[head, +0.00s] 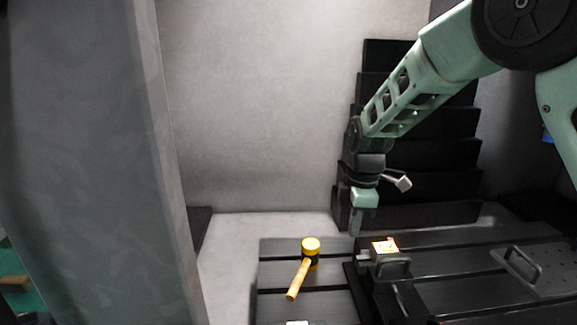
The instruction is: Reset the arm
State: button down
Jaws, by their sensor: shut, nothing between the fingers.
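My arm reaches in from the upper right in the head view, and my gripper (356,226) points down above the dark slotted table (275,273). Its fingers are together with nothing between them. It hangs just behind and left of a small metal block with a lit orange top (385,247). I cannot tell how far above the table the fingertips are.
A dark plate with a handle (540,270) lies at the right. Black stepped bellows (440,155) rise behind my arm. A grey wall panel (90,150) stands at the left.

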jog(key=s+a+r+m+y+b, duration=0.1)
jog(key=s+a+m, duration=0.2)
jog(key=s, duration=0.7)
jog(key=s+a+r+m+b, duration=0.15)
jog(key=s+a, duration=0.25)
jog(key=s, duration=0.5)
jog(key=s+d+f+m, duration=0.1)
jog(key=s+m, duration=0.1)
jog(key=s, duration=0.4)
jog(key=s+d+f+m+h, duration=0.1)
jog(key=s+m, duration=0.1)
jog(key=s, duration=0.5)
jog(key=shift+d+f+b, duration=0.2)
jog(key=shift+d+b, duration=0.1)
jog(key=shift+b, duration=0.05)
